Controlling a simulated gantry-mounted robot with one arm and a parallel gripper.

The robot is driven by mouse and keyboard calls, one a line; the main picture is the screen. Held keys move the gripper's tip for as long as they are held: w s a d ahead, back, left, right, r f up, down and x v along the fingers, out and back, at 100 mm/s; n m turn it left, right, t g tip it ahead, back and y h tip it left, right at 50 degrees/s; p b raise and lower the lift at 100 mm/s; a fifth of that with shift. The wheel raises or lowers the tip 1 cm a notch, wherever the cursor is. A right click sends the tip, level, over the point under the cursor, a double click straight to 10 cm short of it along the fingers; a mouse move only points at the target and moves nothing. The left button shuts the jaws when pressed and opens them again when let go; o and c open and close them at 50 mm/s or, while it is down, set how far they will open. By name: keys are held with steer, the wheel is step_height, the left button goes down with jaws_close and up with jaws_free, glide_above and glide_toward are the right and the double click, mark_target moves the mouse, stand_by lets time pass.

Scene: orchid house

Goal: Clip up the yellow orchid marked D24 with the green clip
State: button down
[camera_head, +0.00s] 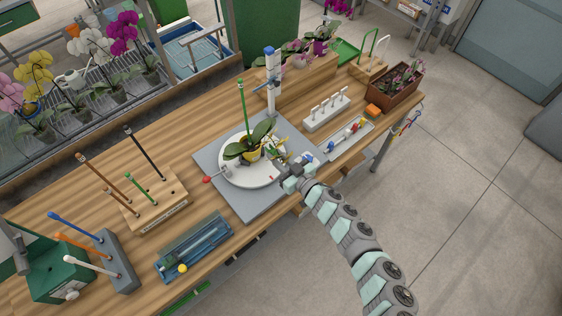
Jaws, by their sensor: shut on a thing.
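The orchid (259,133) has broad green leaves and stands in a yellow pot (250,154) on a white round turntable (238,178). A thin green stake (242,103) rises upright from the pot. Small yellow-green blooms (276,150) lean out to the right of the pot, low and close to my gripper. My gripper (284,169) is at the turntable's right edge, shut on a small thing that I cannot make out. A green clip cannot be picked out for sure. No D24 label is readable.
A blue-topped post (271,80) stands behind the turntable. A tray of small coloured pieces (347,138) and a white rack (326,112) are to the right. A wooden stake block (156,209) and a blue tray (193,247) stand left. Bare table lies between them.

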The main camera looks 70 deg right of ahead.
steer(key=shift+r+b+x, duration=0.2)
steer(key=shift+b+x, duration=0.25)
steer(key=shift+x, duration=1.1)
steer(key=shift+r+b+x, duration=0.2)
steer(key=shift+b+x, duration=0.2)
steer(key=shift+x, duration=1.15)
steer(key=shift+r+b+x, duration=0.2)
steer(key=shift+b+x, duration=0.25)
steer(key=shift+x, duration=1.1)
steer(key=shift+w+d, duration=0.2)
steer(key=shift+w, duration=0.25)
steer(key=shift+f, duration=0.1)
steer(key=shift+x, duration=1.1)
steer(key=shift+w+d+b, duration=0.2)
steer(key=shift+b, duration=0.15)
steer(key=c, duration=1.3)
jaws_free()
